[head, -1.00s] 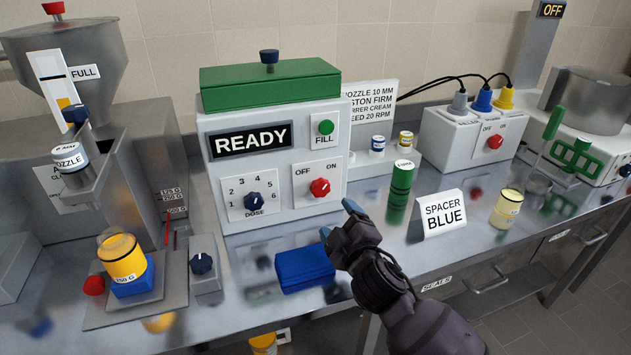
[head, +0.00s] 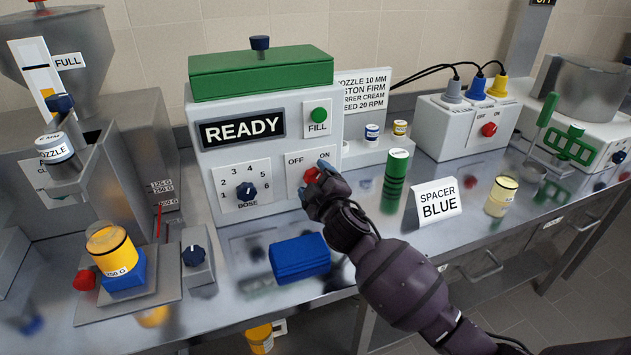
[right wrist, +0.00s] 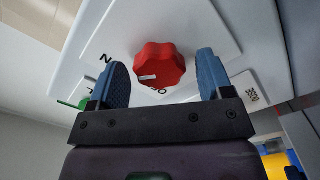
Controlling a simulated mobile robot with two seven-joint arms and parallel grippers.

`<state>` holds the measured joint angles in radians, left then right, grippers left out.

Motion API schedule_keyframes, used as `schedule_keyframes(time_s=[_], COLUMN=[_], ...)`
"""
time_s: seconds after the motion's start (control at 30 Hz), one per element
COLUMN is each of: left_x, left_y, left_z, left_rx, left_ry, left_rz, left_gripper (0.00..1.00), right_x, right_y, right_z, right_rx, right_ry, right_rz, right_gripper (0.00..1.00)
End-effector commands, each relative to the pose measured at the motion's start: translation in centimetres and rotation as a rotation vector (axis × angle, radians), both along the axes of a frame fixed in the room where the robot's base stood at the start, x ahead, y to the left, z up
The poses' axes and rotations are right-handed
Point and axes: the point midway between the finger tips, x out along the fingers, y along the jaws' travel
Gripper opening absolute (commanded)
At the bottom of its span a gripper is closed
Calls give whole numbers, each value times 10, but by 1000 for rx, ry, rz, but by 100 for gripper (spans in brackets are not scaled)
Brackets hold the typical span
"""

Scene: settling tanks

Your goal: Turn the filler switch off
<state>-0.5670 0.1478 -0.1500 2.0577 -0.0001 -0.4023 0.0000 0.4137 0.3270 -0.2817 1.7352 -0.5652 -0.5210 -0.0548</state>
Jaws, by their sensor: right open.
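The filler, a white box with a green lid (head: 262,75) and a READY display, carries a red rotary knob (head: 310,175) under OFF and ON labels. In the right wrist view the knob (right wrist: 160,64) has a white mark at its lower left; its labels are upside down and partly hidden. My right gripper (head: 316,184) is at this switch, partly covering it in the head view. Its blue fingers stand open, one on each side of the knob, with gaps showing in the wrist view. My left gripper is not in view.
A blue dose knob (head: 247,191) and green FILL button (head: 319,115) share the panel. A blue block (head: 299,258) lies below it. A green cylinder (head: 395,180) and SPACER BLUE sign (head: 438,204) stand to the right. Another red switch (head: 489,130) is on the plug box.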

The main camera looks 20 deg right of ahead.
Motion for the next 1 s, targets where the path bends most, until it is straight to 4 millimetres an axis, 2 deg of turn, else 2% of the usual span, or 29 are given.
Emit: schedule_keyframes(time_s=[0.27, 0.5, 0.6, 0.83, 1.0], left_x=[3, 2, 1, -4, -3], left_y=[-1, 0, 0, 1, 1], left_z=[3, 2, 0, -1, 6], left_rx=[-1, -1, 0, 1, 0], left_ry=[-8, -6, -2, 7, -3], left_rz=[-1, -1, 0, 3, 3], left_gripper=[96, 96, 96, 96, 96], right_x=[1, 1, 1, 1, 1], right_y=[0, 0, 0, 0, 0], right_z=[0, 0, 0, 1, 3], right_rx=[0, 0, 0, -22, -90], right_ry=[0, 0, 0, -2, -5], right_rz=[0, 0, 0, -1, -1], right_gripper=[73, 36, 24, 24, 24])
